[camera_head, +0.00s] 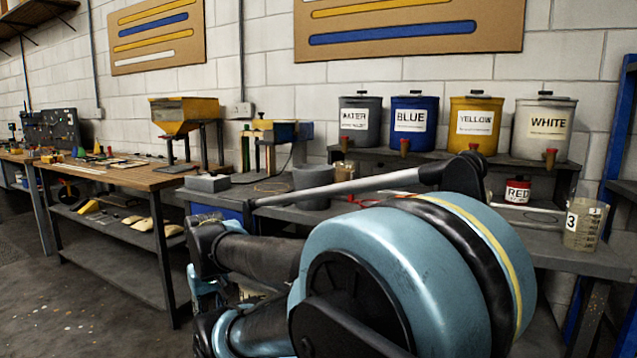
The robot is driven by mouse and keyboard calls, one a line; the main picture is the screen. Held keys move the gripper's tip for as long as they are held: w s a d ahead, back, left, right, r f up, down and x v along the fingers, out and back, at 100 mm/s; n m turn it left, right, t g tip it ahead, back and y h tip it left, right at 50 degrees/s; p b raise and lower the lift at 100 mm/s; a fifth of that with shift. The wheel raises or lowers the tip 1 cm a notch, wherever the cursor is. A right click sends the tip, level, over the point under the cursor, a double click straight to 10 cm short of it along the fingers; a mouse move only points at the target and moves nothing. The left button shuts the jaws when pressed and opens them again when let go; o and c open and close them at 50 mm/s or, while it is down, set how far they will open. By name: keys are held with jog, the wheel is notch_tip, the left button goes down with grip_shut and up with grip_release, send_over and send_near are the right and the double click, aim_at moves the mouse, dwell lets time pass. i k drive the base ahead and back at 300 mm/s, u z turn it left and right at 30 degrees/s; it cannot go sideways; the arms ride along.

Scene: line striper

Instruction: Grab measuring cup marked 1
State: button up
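I cannot make out a measuring cup marked 1 in this view. A translucent measuring cup marked 3 (584,228) stands upright at the right end of the grey bench. A small brownish translucent vessel (345,171) stands below the grey tank; I cannot read a mark on it. My light-blue and black arm fills the lower middle and hides much of the grey bench. I cannot make out my gripper's fingers.
Four labelled tanks, WATER (360,122), BLUE (415,123), YELLOW (475,124) and WHITE (544,128), stand on a raised shelf. A RED can (517,190) and a grey bucket (313,185) stand on the grey bench (595,262). A wooden workbench (120,181) is at left.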

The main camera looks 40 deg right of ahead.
aim_at(344, 170)
jog(key=k, duration=1.4)
jog(key=z, duration=0.45)
jog(key=i, duration=1)
jog(key=u, duration=0.05)
